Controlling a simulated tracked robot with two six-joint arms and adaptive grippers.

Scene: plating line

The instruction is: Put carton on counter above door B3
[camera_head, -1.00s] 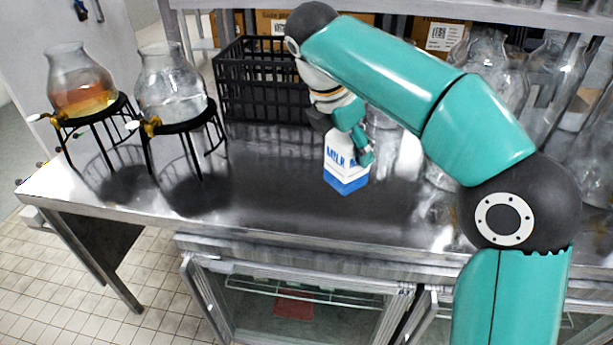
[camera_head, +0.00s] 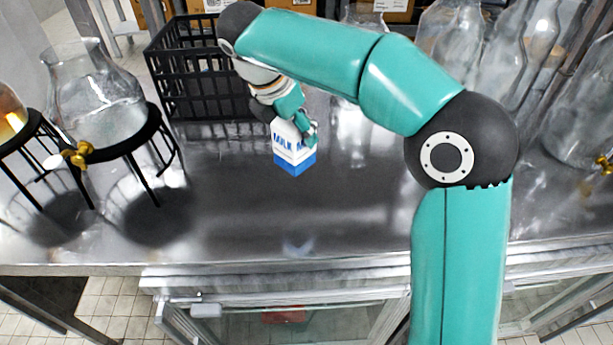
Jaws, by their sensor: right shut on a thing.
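A small white and blue milk carton (camera_head: 292,154) is upright at the steel counter (camera_head: 265,215), in the middle of the head view. My right gripper (camera_head: 298,128) is shut on the upper part of the carton and hides part of its top. I cannot tell whether the carton's base touches the counter. Below the counter's front edge is a glass cabinet door (camera_head: 340,322) with a metal frame. No B3 label is readable. My left gripper is not in view.
A black crate (camera_head: 190,80) stands behind and left of the carton. A glass dispenser (camera_head: 95,100) on a black stand is at the left. Several glass jars (camera_head: 450,45) stand at the back right. The counter's front middle is clear.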

